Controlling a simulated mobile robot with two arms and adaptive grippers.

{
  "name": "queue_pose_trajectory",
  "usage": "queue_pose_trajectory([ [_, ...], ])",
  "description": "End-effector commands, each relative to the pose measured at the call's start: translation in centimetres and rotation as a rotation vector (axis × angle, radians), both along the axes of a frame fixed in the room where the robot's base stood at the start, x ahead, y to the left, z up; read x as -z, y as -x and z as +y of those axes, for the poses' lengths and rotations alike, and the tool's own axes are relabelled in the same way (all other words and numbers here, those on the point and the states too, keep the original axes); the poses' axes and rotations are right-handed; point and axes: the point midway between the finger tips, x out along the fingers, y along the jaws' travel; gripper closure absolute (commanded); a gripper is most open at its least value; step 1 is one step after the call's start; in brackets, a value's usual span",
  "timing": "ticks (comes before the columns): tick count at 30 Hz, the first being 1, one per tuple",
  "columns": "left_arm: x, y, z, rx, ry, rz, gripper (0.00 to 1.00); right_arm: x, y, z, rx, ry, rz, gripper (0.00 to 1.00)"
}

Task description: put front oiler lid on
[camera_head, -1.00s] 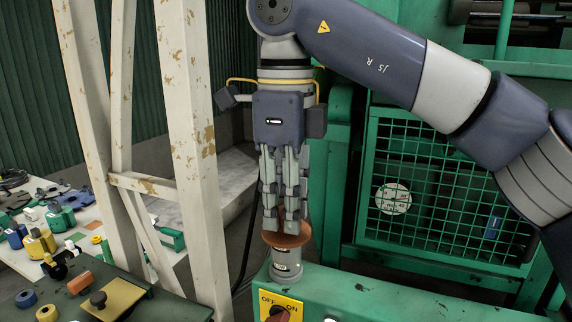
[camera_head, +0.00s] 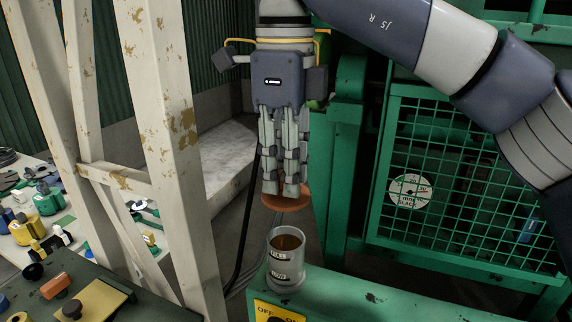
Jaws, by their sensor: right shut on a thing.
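The front oiler (camera_head: 286,262) is a clear cup with brownish contents, standing upright on the corner of the green machine ledge (camera_head: 350,300). Its top is open. My right gripper (camera_head: 285,188) points down above it, shut on the orange-brown round lid (camera_head: 287,203). The lid is roughly level and apart from the cup, with a visible gap above the rim. The fingers hide the lid's top middle. My left gripper is not in view.
A white post frame with peeling paint (camera_head: 165,150) stands left of the oiler. A green mesh guard (camera_head: 440,190) is at right. An OFF/ON switch plate (camera_head: 270,312) sits on the ledge front. Benches with parts (camera_head: 100,300) are at left.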

Motion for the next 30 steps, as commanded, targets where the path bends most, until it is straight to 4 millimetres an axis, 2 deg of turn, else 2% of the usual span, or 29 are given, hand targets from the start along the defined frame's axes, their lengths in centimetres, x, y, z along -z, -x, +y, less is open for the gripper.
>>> queue_pose_trajectory([
  [3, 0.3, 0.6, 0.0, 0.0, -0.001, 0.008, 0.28, 0.4, 0.0, 0.0, 0.0, 0.0, 0.001, 1.0],
  [6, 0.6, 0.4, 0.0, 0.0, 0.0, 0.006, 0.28, 0.9, -0.1, 0.0, 0.0, 0.0, 0.001, 1.0],
  [13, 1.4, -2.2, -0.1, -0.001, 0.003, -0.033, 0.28, 2.4, -0.1, 0.0, -0.001, 0.0, 0.0, 1.0],
  [16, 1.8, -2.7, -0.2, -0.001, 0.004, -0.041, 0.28, 3.1, -0.1, 0.0, -0.001, 0.0, 0.0, 1.0],
  [25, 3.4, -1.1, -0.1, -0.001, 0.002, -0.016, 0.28, 5.2, -0.1, 0.0, -0.001, 0.001, 0.001, 1.0],
  [30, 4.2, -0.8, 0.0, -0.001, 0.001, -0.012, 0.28, 6.4, -0.1, 0.0, -0.001, 0.0, 0.001, 1.0],
])
